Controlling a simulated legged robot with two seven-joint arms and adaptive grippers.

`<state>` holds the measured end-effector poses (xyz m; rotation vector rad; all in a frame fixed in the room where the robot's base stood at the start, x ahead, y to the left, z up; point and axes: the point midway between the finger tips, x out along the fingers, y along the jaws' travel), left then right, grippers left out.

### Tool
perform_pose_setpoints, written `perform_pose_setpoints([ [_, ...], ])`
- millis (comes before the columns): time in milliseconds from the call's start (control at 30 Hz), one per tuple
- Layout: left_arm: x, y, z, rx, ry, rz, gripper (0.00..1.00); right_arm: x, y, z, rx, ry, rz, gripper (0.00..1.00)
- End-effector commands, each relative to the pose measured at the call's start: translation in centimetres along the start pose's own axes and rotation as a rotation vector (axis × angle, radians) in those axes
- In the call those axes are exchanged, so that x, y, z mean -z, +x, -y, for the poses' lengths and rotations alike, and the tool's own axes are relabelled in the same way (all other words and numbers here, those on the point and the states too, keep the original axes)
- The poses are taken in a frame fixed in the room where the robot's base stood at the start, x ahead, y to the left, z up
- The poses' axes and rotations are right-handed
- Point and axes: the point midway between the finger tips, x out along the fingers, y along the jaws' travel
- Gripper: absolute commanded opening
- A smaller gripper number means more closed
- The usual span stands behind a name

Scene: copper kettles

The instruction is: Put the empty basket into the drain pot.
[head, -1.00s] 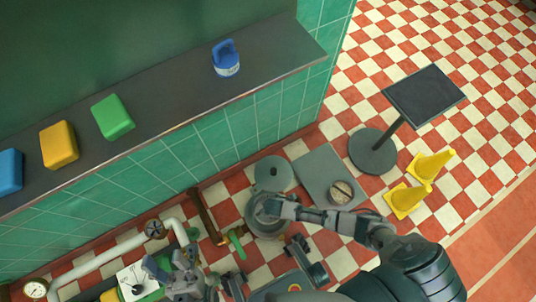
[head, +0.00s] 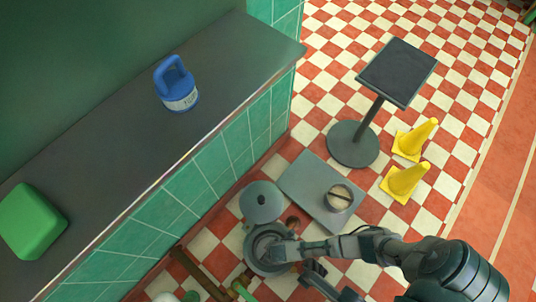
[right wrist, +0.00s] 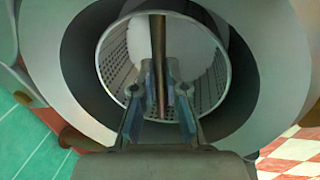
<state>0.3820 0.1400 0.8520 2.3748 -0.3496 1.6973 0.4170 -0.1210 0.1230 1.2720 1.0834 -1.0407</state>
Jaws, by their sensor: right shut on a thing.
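The empty basket (right wrist: 213,91), a perforated metal cylinder with a bar handle (right wrist: 158,55) across it, is in the right wrist view. My right gripper (right wrist: 160,90) is shut on this bar; it also shows in the head view (head: 284,251). The wide grey drain pot (right wrist: 65,55) surrounds the basket in the wrist view; in the head view the pot (head: 251,259) stands on the floor under my right gripper. The basket's rim lies within the pot's opening, but I cannot tell how deep it sits.
A grey mat (head: 300,178) holds a round container (head: 340,197) with a crossbar and pale contents. A round grey lid (head: 261,202) lies behind the pot. A black stand (head: 398,72) and yellow cones (head: 405,180) are to the right. The counter (head: 120,140) holds a blue jug (head: 177,84) and a green block (head: 32,221).

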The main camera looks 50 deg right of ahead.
Motion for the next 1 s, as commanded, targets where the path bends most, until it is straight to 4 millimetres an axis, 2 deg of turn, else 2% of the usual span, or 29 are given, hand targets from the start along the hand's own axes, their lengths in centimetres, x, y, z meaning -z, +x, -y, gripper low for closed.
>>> perform_pose_setpoints([
  [233, -0.5, 0.0, 0.0, -0.002, 0.0, 0.001, 0.52, 0.1, 0.3, 0.0, -0.001, 0.0, -0.003, 0.0],
  [267, -0.5, 0.1, 0.0, -0.003, 0.001, -0.001, 0.52, 0.0, 0.3, 0.0, -0.001, 0.0, -0.002, 0.17],
  [300, -0.5, 0.1, 0.0, -0.003, 0.001, -0.001, 0.52, 0.0, 0.2, -0.1, -0.002, 0.0, -0.002, 0.27],
  [333, -0.5, 0.1, 0.0, -0.003, 0.0, 0.0, 0.52, 0.0, 0.2, -0.1, -0.002, 0.0, -0.002, 0.34],
  [367, -0.5, 0.1, 0.0, -0.002, 0.0, 0.0, 0.52, 0.0, 0.2, -0.1, -0.002, 0.0, -0.002, 0.37],
  [633, -0.4, 0.1, 0.0, -0.002, 0.0, -0.001, 0.52, 0.0, 0.1, -0.1, -0.002, 0.0, -0.002, 0.37],
  [733, 0.1, 0.8, -0.1, -0.005, 0.0, -0.014, 0.52, 0.0, -0.6, -0.3, -0.005, 0.0, -0.001, 0.37],
  [867, 0.8, 0.3, -0.1, 0.009, -0.001, 0.033, 0.52, 0.0, -3.1, -0.8, -0.014, 0.0, -0.003, 0.37],
  [1000, 1.6, 0.0, 0.0, 0.028, -0.004, 0.085, 0.52, 0.0, -6.5, -1.1, -0.018, 0.0, -0.002, 0.37],
])
